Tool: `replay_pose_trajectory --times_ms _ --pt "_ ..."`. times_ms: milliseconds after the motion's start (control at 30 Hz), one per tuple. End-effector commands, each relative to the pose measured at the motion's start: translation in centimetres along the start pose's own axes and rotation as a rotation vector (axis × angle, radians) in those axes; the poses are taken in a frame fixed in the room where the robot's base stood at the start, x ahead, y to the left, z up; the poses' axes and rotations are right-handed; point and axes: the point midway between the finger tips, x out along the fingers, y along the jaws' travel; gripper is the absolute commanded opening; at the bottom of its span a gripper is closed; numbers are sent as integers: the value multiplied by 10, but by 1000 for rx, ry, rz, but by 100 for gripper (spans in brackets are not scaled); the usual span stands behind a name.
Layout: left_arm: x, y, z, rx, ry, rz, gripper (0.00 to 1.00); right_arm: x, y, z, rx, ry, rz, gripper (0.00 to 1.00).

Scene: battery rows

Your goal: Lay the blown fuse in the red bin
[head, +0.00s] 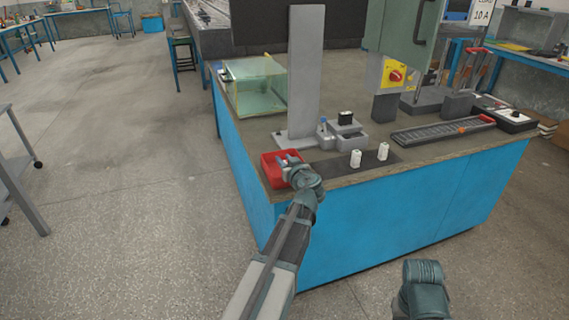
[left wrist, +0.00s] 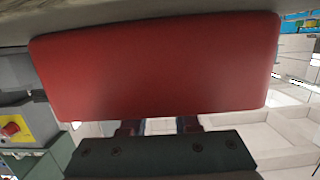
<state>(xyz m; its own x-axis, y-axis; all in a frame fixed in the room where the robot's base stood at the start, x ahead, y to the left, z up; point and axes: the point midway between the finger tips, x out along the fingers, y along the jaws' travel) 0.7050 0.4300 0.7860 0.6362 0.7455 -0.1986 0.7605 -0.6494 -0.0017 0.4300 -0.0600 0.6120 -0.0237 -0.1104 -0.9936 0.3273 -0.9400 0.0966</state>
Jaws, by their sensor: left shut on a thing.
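The red bin (head: 268,172) stands at the near left corner of the workbench. Its red wall (left wrist: 155,68) fills much of the left wrist view. My left gripper (head: 287,160) is over the bin's right part. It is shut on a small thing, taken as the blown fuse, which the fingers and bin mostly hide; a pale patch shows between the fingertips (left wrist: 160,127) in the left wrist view. Two white fuses (head: 356,158) (head: 383,151) stand upright on a dark mat right of the bin. My right gripper's fingers are not in view.
A grey post (head: 305,75) on a base rises behind the bin. A glass box (head: 256,87) is at the bench's left edge. Grey holders (head: 350,138) and a slotted tray (head: 443,131) are to the right.

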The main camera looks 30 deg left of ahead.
Motion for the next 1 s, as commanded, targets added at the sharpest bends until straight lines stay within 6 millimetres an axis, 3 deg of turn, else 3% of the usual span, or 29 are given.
replay_pose_trajectory --times_ms 167,200,333,733,1000 --pt "1 0 4 0 0 0 0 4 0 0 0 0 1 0" --pt "1 0 3 0 0 0 35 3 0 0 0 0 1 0" --pt "1 0 3 0 0 0 58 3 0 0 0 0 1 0" --pt "-3 0 -2 0 0 1 59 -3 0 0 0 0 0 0" --pt "-58 -2 -2 1 0 3 59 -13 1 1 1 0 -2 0"
